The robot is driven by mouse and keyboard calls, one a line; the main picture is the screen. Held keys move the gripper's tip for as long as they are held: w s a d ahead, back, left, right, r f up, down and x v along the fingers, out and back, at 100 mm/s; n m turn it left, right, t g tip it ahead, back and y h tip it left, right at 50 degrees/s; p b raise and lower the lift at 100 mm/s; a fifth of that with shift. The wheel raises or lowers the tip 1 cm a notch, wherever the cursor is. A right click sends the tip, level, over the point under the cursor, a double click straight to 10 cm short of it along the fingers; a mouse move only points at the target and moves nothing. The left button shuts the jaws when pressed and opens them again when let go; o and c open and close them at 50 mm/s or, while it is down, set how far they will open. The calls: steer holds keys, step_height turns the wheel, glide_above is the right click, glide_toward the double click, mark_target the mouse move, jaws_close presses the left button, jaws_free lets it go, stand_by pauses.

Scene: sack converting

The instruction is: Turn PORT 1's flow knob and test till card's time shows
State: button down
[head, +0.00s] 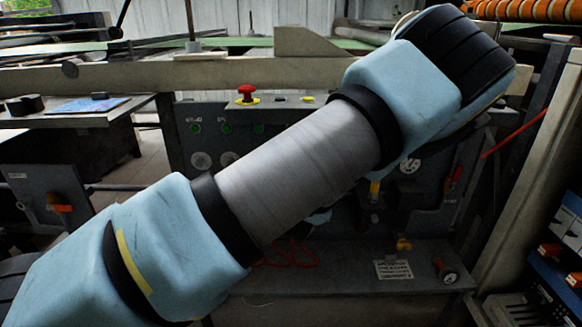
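My arm crosses the view from lower left to upper right and covers the middle of the dark control panel (185,135). My gripper is not visible. I cannot pick out PORT 1 or its flow knob; they may be behind my arm.
A red mushroom button (247,92) sits on the panel's top. Green lights (195,128) show at the panel's left. A blue case (560,270) is at far right.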

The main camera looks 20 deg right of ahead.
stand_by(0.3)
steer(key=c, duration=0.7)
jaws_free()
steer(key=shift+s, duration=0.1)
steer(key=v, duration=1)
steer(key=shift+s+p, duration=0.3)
steer(key=shift+p, duration=0.15)
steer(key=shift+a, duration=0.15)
